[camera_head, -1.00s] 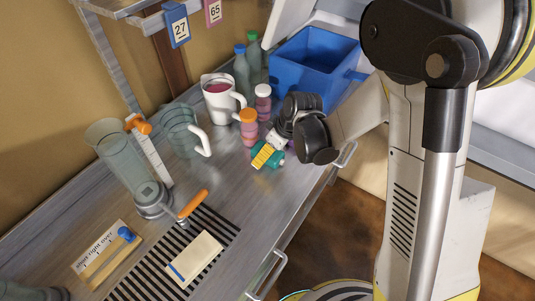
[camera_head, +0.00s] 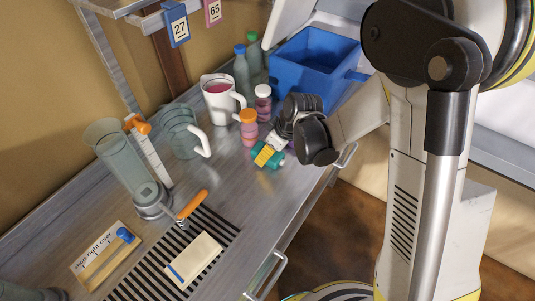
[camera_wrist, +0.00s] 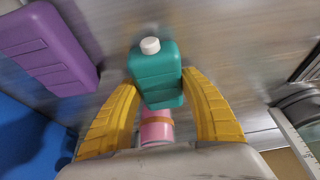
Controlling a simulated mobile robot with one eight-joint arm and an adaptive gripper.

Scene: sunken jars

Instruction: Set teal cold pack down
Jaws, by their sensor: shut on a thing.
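The teal cold pack (camera_wrist: 157,75) with a white cap sits between the two yellow fingers of my gripper (camera_wrist: 160,100) in the wrist view. In the head view the teal pack (camera_head: 273,158) shows at my gripper (camera_head: 274,150), close above or on the grey worktop near its front edge. My gripper is shut on the pack. I cannot tell whether the pack touches the worktop.
Jars with an orange lid (camera_head: 248,128) and a white lid (camera_head: 263,103) stand close by. A purple pack (camera_wrist: 45,45) lies beside my gripper. A blue bin (camera_head: 312,62), a pitcher (camera_head: 220,97) and bottles stand behind.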

